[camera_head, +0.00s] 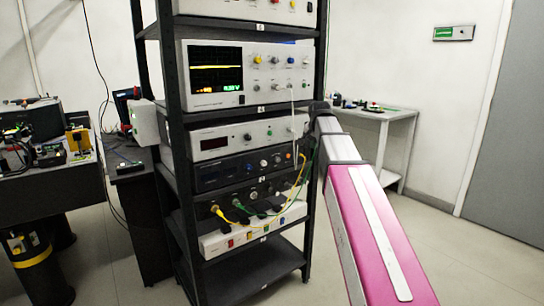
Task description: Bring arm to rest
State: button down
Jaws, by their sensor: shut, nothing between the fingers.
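My arm reaches from the bottom right up to the rack's right front post, with a pink link that has a white stripe and grey sections above it. Its dark far end overlaps the rack in the picture; I cannot tell whether it touches. No fingers show, and my gripper is not in view. The black equipment rack (174,95) stands in the middle with several instruments on its shelves. One is an oscilloscope (215,75) with a lit screen.
Yellow and green cables (262,219) hang at the rack's lower front, above a white power strip (222,240). A dark bench (45,200) with equipment stands at left. A white side table (372,117) stands behind my arm. The floor at right, before the grey door (515,140), is clear.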

jog(key=s+f+n+g, duration=0.2)
jog(key=s+f, duration=0.7)
jog(key=f, duration=0.4)
jog(key=s+f+n+g, duration=0.2)
jog(key=s+f, duration=0.7)
jog(key=f, duration=0.5)
jog(key=s+f+n+g, duration=0.2)
jog(key=s+f+n, duration=0.1)
jog(key=s+f, duration=0.7)
notch_tip(320, 180, down, 4)
jog(key=shift+d, duration=0.2)
